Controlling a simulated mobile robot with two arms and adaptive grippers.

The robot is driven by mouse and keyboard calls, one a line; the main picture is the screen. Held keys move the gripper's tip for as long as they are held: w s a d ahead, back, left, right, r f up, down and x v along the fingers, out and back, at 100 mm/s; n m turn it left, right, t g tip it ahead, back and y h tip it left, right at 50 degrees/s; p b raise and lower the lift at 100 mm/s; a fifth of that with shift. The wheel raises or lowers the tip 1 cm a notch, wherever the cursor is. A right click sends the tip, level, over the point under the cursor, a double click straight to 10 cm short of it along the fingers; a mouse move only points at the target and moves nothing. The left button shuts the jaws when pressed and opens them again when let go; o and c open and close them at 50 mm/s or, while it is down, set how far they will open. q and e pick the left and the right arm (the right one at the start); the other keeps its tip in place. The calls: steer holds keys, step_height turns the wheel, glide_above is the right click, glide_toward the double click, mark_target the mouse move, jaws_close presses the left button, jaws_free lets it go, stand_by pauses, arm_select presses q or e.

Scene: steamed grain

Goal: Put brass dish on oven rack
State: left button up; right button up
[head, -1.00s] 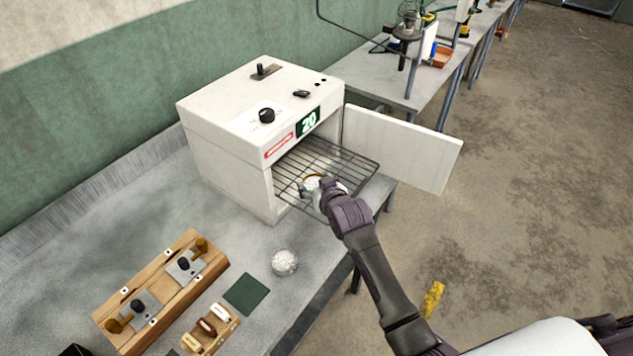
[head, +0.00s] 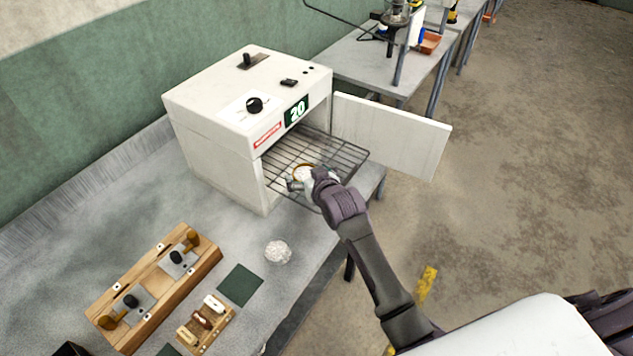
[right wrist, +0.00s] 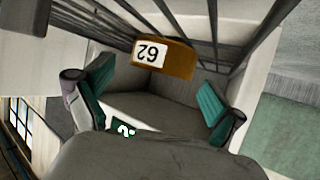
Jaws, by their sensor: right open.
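The white oven (head: 225,150) stands on the bench with its door (head: 392,135) open to the right. Its wire rack (head: 345,158) sticks out of the front opening. The brass dish (head: 298,167) is at the rack, with pale contents inside its rim. In the right wrist view the dish (right wrist: 178,62) carries a "62" label, and bars of the rack run past it. My right gripper (head: 306,185) is at the near side of the dish and partly hides it. Its green-padded fingers (right wrist: 153,88) are spread apart, with the dish just beyond their tips. My left gripper is out of view.
A crumpled foil ball (head: 277,251) and a dark green square (head: 240,285) lie on the bench in front of the oven. A wooden stand (head: 150,300) and a small wooden tray (head: 190,334) are at lower left. Another bench (head: 385,70) stands behind.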

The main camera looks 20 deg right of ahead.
steer(key=b+v, duration=0.1)
steer(key=v, duration=1)
steer(key=shift+s, duration=0.1)
